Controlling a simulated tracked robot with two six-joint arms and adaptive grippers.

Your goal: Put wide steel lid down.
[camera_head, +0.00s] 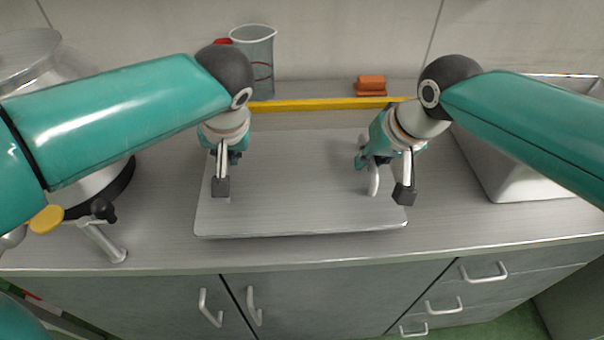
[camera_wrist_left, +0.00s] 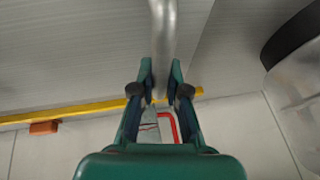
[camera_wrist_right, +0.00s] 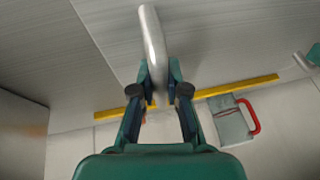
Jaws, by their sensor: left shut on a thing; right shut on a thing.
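The wide steel lid (camera_head: 300,190) is a flat rectangular brushed-metal plate low over the counter in the middle of the head view. I cannot tell whether it touches the counter. My left gripper (camera_head: 222,165) is at the lid's left side, shut on a bar handle, which shows in the left wrist view (camera_wrist_left: 162,40). My right gripper (camera_head: 368,165) is at the right side, shut on the other bar handle (camera_head: 374,181), which also shows in the right wrist view (camera_wrist_right: 152,45). The fingertips are partly hidden in the head view.
A steel vessel (camera_head: 85,100) with a dark base stands left on the counter (camera_head: 150,215). A clear jug (camera_head: 256,60) and orange blocks (camera_head: 370,85) stand behind a yellow strip (camera_head: 320,104). Counter space is free in front.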

